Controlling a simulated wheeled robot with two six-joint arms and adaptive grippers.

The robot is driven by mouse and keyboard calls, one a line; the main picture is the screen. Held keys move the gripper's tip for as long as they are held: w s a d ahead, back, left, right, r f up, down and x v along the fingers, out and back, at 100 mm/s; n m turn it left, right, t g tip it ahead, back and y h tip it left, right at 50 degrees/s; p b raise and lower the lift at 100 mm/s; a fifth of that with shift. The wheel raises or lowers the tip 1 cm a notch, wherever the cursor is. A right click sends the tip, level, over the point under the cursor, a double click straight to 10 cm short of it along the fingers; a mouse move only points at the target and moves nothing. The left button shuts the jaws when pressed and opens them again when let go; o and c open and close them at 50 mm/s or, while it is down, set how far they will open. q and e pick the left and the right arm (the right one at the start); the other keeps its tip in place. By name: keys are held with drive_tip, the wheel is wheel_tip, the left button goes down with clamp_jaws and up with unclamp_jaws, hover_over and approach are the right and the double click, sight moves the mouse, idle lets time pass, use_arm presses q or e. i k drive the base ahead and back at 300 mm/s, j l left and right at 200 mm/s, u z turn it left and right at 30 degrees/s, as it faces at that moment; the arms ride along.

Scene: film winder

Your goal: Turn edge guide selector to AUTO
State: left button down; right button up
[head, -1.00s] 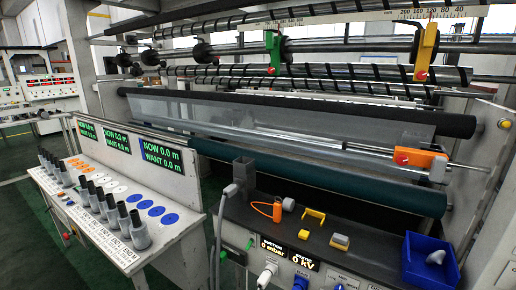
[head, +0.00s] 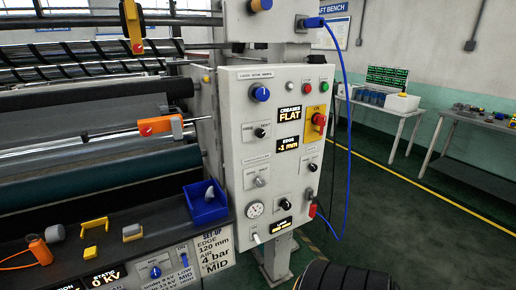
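The control panel (head: 232,150) stands upright right of the film winder. It carries an EDGE display (head: 287,144) reading -1 mm. Left of the display is a small black selector knob (head: 259,132) with labels too small to read. A grey knob (head: 260,182) sits below it, and another black knob (head: 312,167) sits to the right. I cannot tell which one is the edge guide selector or where it points.
The panel also has a blue knob (head: 260,93), a red handle on a yellow plate (head: 318,120) and a gauge (head: 255,210). A blue cable (head: 347,120) hangs along its right side. A blue bin (head: 206,203) sits on the shelf at left.

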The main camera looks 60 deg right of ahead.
sight(313, 168)
drive_tip(key=z, duration=2.4)
